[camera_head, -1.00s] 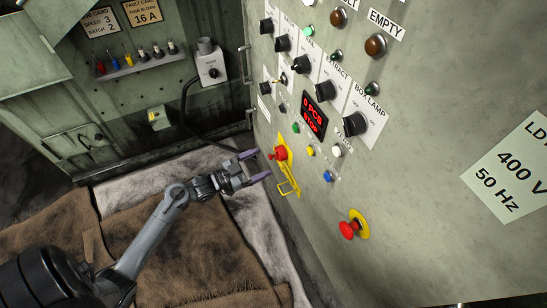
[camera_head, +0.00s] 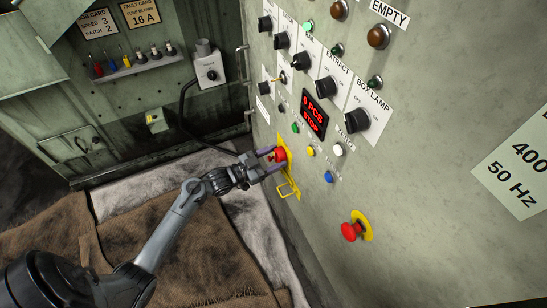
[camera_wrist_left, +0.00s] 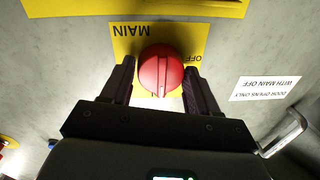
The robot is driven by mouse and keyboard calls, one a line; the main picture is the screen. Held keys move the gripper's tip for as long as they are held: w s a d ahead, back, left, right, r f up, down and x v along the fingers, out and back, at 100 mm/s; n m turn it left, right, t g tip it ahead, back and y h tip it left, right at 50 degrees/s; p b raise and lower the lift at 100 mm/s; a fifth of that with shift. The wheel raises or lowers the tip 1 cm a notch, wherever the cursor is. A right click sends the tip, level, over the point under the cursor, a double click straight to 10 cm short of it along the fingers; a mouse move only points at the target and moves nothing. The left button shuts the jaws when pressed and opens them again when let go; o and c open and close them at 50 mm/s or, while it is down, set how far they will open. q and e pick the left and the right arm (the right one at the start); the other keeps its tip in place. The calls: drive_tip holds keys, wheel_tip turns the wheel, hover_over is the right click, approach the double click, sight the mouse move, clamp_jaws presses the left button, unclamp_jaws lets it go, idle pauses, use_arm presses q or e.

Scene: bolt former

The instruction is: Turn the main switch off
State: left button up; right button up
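The main switch is a round red knob with a ridge (camera_wrist_left: 161,72) on a yellow plate (camera_wrist_left: 124,42) marked MAIN and OFF in the left wrist view. In the head view the red knob (camera_head: 279,156) sits on the yellow plate (camera_head: 290,182) at the left part of the grey panel. My left gripper (camera_head: 271,159) is at the knob, its fingers open on either side of it. In the left wrist view the gripper (camera_wrist_left: 160,88) shows a finger left and right of the knob, with a gap visible on the left. My right gripper is not in view.
A red emergency button (camera_head: 351,231) stands out on the panel to the lower right. Small coloured buttons and black rotary knobs (camera_head: 357,120) lie above the switch.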

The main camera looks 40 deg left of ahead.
use_arm(q)
drive_tip(key=c, duration=0.6)
drive_tip(key=shift+r+n+p, duration=0.2)
drive_tip(key=shift+n+p, duration=0.1)
drive_tip(key=shift+p, duration=0.55)
drive_tip(key=n+p, duration=0.6)
drive_tip(key=p, duration=0.3)
drive_tip(key=shift+r+g, duration=0.2)
drive_tip(key=shift+g, duration=0.2)
drive_tip(key=n+p, duration=0.2)
drive_tip(key=n, duration=0.1)
drive_tip(key=shift+a, duration=0.1)
drive_tip(key=shift+f+n+h+p, duration=0.1)
drive_tip(key=shift+n+h+p, duration=0.2)
drive_tip(key=shift+n+p, duration=0.8)
drive_tip(key=shift+f+n+g+p, duration=0.15)
drive_tip(key=shift+n+p, duration=0.25)
drive_tip(key=shift+n, duration=0.85)
drive_tip(key=shift+n+g+p, duration=0.15)
drive_tip(key=shift+n+p, duration=0.25)
drive_tip(key=shift+n, duration=0.85)
